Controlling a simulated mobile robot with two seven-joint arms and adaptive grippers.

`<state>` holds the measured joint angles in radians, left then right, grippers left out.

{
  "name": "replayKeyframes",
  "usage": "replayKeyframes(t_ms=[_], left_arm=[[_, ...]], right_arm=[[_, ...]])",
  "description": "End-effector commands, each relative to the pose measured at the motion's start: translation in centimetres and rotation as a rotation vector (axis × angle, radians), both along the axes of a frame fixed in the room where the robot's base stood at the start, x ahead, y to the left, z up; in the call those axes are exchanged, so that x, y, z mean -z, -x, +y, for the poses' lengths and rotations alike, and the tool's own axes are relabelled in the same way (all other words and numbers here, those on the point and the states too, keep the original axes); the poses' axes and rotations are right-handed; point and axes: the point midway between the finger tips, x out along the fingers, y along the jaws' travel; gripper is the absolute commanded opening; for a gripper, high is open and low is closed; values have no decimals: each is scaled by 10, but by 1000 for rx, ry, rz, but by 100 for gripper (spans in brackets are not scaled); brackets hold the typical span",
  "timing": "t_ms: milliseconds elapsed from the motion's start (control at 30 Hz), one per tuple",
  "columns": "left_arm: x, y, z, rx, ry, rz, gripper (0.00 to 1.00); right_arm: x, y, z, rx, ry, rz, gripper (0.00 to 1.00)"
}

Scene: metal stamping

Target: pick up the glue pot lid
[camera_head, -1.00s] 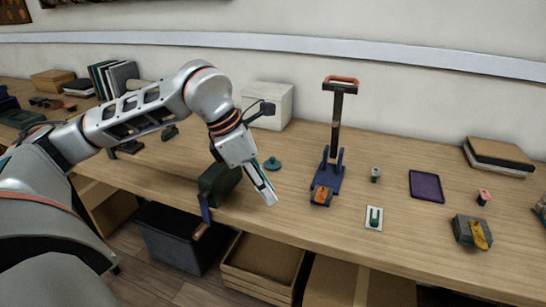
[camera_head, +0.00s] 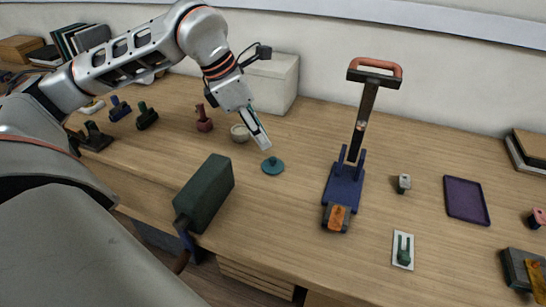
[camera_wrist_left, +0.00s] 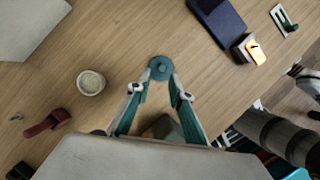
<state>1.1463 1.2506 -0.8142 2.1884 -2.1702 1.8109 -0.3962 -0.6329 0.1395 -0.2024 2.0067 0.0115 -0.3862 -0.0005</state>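The glue pot lid is a teal disc with a small knob (camera_head: 272,165), lying flat on the wooden table; it also shows in the left wrist view (camera_wrist_left: 160,66). A small pale round pot (camera_head: 240,132) stands behind and left of it, and it shows in the left wrist view too (camera_wrist_left: 91,82). My left gripper (camera_head: 264,143) is just behind and above the lid in the head view. In the left wrist view its teal fingers (camera_wrist_left: 161,84) are apart, with the lid just beyond and between the tips. Nothing is held. My right gripper is not in view.
A dark green box-shaped vise-like tool (camera_head: 208,192) sits at the table's front edge. A blue press with a long handle (camera_head: 344,186) stands to the right. A white box (camera_head: 275,82) is behind. Bare table surrounds the lid.

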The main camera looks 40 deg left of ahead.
Motion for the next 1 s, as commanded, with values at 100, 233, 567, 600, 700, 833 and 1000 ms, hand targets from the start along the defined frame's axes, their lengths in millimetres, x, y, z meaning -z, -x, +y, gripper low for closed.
replayKeyframes(t_ms=[100,233,567,600,700,833,1000], left_arm=[[14,-3,-4,2,1,4,21],[23,-6,-6,1,-1,3,21],[62,-14,-18,1,1,6,21],[66,-15,-18,0,0,4,21],[70,-17,-20,1,1,2,21],[69,-17,-20,0,1,1,21],[69,-17,-19,0,1,1,2]], right_arm=[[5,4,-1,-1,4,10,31],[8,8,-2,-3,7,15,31],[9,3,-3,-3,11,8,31],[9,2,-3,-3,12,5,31],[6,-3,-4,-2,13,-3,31],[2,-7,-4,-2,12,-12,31],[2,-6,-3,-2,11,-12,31]])
